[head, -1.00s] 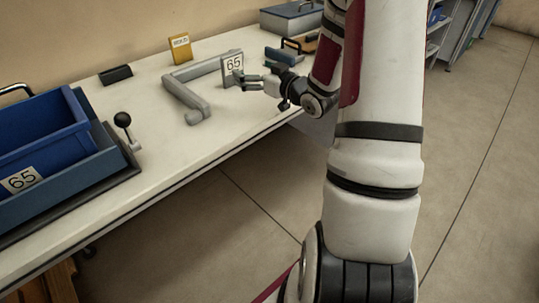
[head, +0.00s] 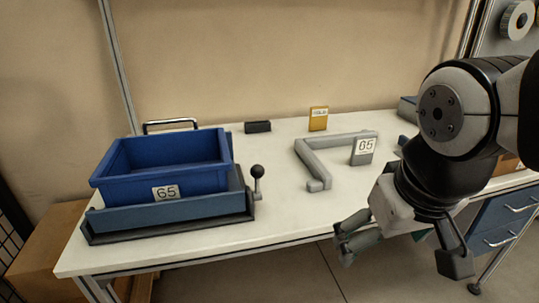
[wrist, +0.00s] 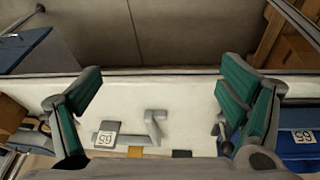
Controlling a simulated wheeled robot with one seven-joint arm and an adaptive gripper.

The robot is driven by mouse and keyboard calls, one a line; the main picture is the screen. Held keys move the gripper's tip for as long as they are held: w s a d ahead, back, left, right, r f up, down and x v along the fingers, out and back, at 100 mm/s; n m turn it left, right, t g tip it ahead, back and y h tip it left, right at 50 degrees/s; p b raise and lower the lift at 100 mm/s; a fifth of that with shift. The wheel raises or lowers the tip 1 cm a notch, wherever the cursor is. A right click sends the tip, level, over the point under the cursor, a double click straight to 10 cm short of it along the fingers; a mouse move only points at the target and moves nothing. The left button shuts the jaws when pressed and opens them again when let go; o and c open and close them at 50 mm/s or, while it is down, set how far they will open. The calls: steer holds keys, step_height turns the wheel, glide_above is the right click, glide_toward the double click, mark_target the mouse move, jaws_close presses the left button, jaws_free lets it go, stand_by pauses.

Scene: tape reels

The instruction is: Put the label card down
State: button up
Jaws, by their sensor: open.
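The label card (head: 364,150), grey with a white "65" face, stands upright on the white table by the right end of a grey angled bracket (head: 318,166). In the wrist view the card (wrist: 106,138) appears upside down beside the bracket (wrist: 150,130). My gripper (head: 400,252) is open and empty, in front of the table's front edge and apart from the card. Its green-padded fingers are spread wide in the wrist view (wrist: 165,88).
A blue bin (head: 166,168) marked "65" sits in a tray on the left, with a black-knobbed lever (head: 257,180) beside it. A yellow card (head: 318,118) and a black block (head: 258,127) stand at the back. The table's front middle is clear.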

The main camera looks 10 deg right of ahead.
steer(key=s+a+g+y, duration=0.1)
steer(key=s+a, duration=0.2)
steer(key=s, duration=0.4)
steer(key=shift+s+a+f+n+g, duration=0.15)
steer(key=shift+s+a+n+g, duration=0.2)
steer(key=shift+s+n+g, duration=0.05)
step_height(320, 180, up, 13)
steer(key=t+p, duration=0.2)
steer(key=p, duration=0.9)
steer(key=shift+d+t+p, duration=0.25)
steer(key=shift+t+p, duration=0.05)
steer(key=shift+p, duration=0.05)
